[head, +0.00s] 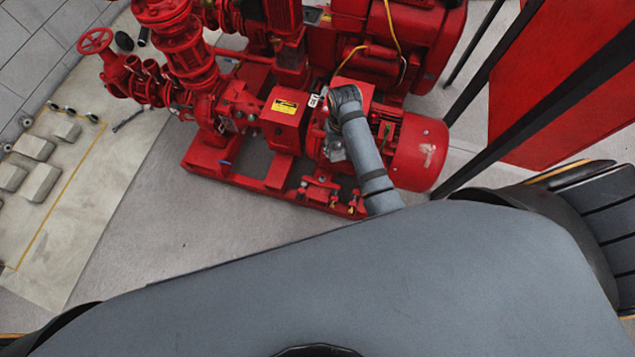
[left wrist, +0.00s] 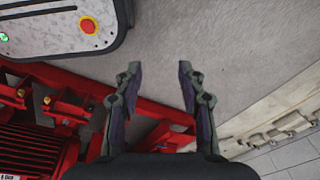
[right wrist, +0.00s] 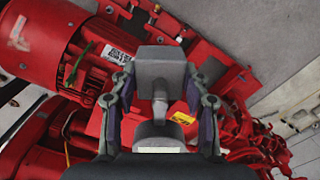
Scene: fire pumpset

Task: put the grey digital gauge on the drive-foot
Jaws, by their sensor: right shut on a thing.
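The grey digital gauge (right wrist: 160,72) shows in the right wrist view as a grey block with a short stem and a pale round part below it. My right gripper (right wrist: 160,88) is shut on it, with a finger on each side. In the head view my right gripper (head: 334,142) is over the red motor end of the pumpset, and the gauge there is small and partly hidden. Red feet and brackets (head: 320,190) sit on the base rail below; I cannot tell which is the drive-foot. My left gripper (left wrist: 158,88) is open and empty in the left wrist view.
The red motor (head: 418,152) stands right of my right gripper, and red pipes and valves (head: 180,50) stand left. A grey panel with a red button (left wrist: 88,25) is near my left gripper. Grey blocks (head: 36,147) lie on a pale slab. The floor in front is clear.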

